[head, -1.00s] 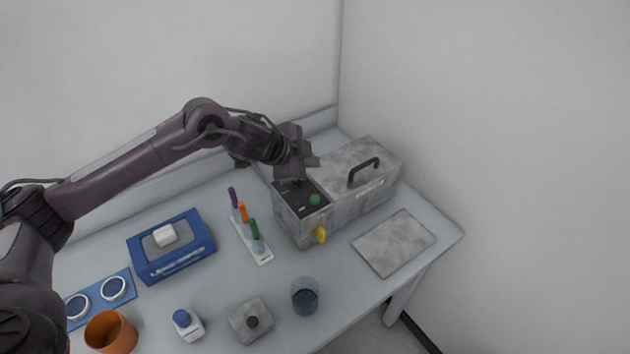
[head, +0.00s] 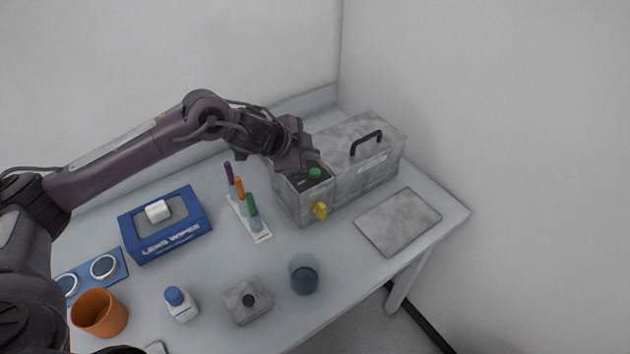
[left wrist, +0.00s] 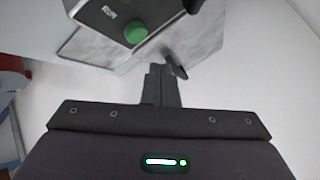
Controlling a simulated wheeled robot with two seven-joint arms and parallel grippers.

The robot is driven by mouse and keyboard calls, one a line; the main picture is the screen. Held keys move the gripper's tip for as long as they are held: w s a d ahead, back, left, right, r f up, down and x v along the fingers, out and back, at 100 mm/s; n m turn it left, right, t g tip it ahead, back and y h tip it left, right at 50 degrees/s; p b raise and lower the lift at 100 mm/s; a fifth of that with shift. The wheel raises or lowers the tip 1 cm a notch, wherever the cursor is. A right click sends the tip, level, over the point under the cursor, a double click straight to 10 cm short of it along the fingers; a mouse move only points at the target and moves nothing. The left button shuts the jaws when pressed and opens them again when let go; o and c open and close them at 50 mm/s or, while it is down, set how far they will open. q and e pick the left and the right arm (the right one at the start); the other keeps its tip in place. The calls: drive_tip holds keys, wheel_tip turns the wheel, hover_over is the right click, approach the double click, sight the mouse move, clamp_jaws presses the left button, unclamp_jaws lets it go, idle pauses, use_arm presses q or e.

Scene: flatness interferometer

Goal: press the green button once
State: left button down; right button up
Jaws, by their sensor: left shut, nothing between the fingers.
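The green button (head: 315,173) sits on the dark top panel (head: 297,185) of the grey interferometer box, at its front left end. In the left wrist view the green button (left wrist: 136,33) shows near the word RUN on the panel. My left gripper (head: 308,160) is shut and empty, just behind the button in the head view. In the left wrist view its closed fingers (left wrist: 161,82) point towards the box, below and right of the button, with a visible gap in the picture. I cannot tell its exact height above the panel. My right gripper is not in view.
The box has a black handle (head: 366,144) and a yellow knob (head: 320,211). A pen rack (head: 258,236) stands to its left, a grey plate (head: 398,221) to its right. A blue wipes box (head: 165,240), cups and a bottle (head: 180,304) stand on the table.

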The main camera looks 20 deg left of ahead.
sight(311, 174)
use_arm(q)
wheel_tip(311, 174, down, 2)
drive_tip(key=shift+f+b, duration=0.2)
drive_tip(key=shift+b, duration=0.25)
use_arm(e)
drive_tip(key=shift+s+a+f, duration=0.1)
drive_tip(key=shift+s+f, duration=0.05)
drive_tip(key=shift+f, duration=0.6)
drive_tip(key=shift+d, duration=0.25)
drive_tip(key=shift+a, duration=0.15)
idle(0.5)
use_arm(q)
drive_tip(key=shift+f, duration=0.35)
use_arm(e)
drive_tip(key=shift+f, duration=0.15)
use_arm(q)
drive_tip(key=shift+f+b, duration=0.35)
drive_tip(key=shift+f, duration=0.15)
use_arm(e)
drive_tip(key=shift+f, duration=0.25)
use_arm(q)
drive_tip(key=shift+r, duration=0.1)
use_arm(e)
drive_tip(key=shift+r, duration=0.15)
use_arm(q)
drive_tip(key=shift+r+p, duration=0.8)
drive_tip(key=shift+p, duration=0.15)
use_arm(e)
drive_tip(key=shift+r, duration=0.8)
